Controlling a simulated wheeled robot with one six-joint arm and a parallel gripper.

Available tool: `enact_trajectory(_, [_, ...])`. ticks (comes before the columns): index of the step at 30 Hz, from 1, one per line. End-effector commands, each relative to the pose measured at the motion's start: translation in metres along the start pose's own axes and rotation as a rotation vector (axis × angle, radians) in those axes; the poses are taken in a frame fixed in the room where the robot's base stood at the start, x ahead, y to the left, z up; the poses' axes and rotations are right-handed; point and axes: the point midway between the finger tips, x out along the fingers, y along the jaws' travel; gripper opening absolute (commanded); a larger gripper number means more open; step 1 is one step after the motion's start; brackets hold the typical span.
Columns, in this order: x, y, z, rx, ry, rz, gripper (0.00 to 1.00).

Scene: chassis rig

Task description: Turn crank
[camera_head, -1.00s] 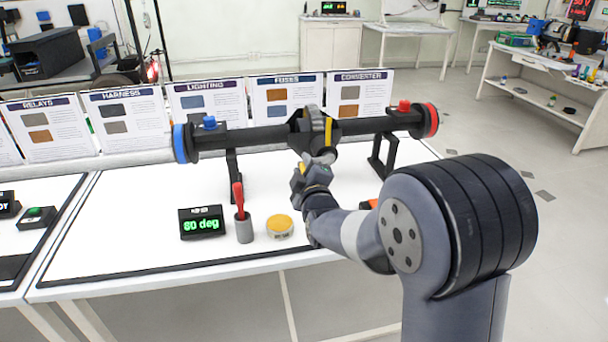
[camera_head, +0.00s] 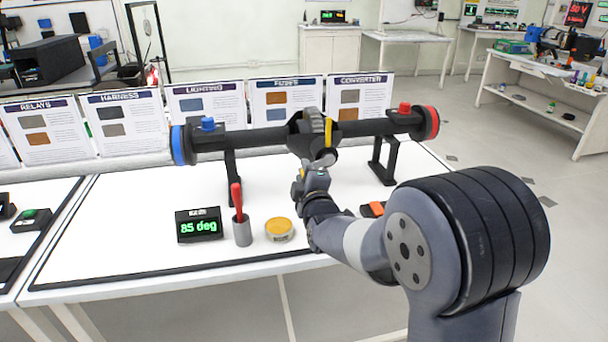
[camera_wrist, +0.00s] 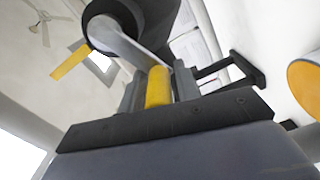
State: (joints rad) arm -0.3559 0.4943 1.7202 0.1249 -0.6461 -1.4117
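A black axle (camera_head: 258,138) with a bulky central housing (camera_head: 306,133) lies on black stands above the white table. The crank is a grey metal arm (camera_wrist: 122,42) with a yellow handle (camera_wrist: 158,86), seen in the wrist view coming off the dark round hub. My gripper (camera_head: 314,172) is at the front of the housing. In the wrist view its fingers (camera_wrist: 160,88) lie on both sides of the yellow handle, shut on it. In the head view my gripper hides most of the handle. A small display (camera_head: 199,225) reads 85 deg.
A grey cup with a red-handled tool (camera_head: 242,230) and a round yellow-topped tin (camera_head: 279,229) stand left of my forearm. An orange item (camera_head: 373,209) lies right of my gripper. Upright cards, including the fuses card (camera_head: 285,99), line the back edge.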

Motion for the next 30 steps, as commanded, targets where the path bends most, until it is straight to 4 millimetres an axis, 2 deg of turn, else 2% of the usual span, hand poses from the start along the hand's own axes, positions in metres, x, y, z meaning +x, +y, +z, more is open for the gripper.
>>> enact_trajectory(1, [-0.001, -0.006, 0.003, 0.004, -0.006, -0.013, 0.34])
enact_trajectory(4, [-0.001, -0.004, 0.002, 0.003, -0.005, -0.009, 0.41])
enact_trajectory(14, [-0.006, -0.001, 0.001, 0.001, -0.001, -0.001, 0.41])
enact_trajectory(17, [-0.017, 0.000, 0.001, 0.001, -0.001, -0.001, 0.41])
enact_trajectory(30, [-0.094, -0.001, 0.001, 0.001, -0.003, -0.004, 0.41])
